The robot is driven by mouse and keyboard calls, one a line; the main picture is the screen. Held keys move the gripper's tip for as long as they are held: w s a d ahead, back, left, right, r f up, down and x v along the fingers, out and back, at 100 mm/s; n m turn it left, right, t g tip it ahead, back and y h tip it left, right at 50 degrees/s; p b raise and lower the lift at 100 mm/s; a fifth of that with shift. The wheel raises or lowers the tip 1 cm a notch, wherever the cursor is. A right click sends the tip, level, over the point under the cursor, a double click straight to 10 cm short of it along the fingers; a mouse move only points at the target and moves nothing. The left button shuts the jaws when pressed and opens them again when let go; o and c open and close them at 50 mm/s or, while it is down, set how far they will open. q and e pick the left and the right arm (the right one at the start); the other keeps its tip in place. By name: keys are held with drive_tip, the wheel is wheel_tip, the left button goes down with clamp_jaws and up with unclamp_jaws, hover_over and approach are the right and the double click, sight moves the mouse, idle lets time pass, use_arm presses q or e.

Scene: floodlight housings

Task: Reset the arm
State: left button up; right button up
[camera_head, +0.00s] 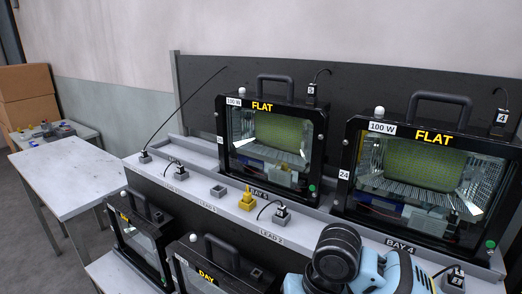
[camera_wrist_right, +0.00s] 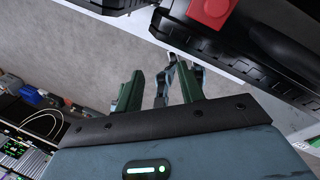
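My right gripper (camera_wrist_right: 160,88) shows in the right wrist view, with its two green-sided fingers apart and nothing seen between them. Dark housings hang close above it in that view, and a grey floor lies behind. In the head view, a light-blue and black part of my arm (camera_head: 345,262) rises at the bottom right in front of the bench; its gripper is hidden there. My left gripper is in neither view.
Two FLAT floodlight housings (camera_head: 262,107) (camera_head: 432,137) stand on the bench (camera_head: 205,203). A yellow plug (camera_head: 248,198) and grey plugs (camera_head: 281,214) sit along its front ledge. DAY housings (camera_head: 207,275) stand below. A side table (camera_head: 65,178) and cardboard boxes (camera_head: 27,95) are left.

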drive_tip(key=s+d+f+m+t+y, duration=0.1)
drive_tip(key=s+f+m+y, duration=0.1)
drive_tip(key=s+f+m, duration=1.25)
drive_tip(key=s+d+f+m+h, duration=0.35)
drive_tip(key=s+d+m, duration=1.1)
drive_tip(key=m, duration=0.55)
drive_tip(key=w+a+f+t, duration=0.3)
drive_tip(key=w+f+t, duration=0.3)
drive_tip(key=f+t, duration=0.1)
drive_tip(key=shift+w+f+t+y, duration=0.3)
drive_tip(key=shift+f+t+y, duration=0.15)
drive_tip(key=shift+f, duration=0.4)
drive_tip(key=shift+n, duration=0.25)
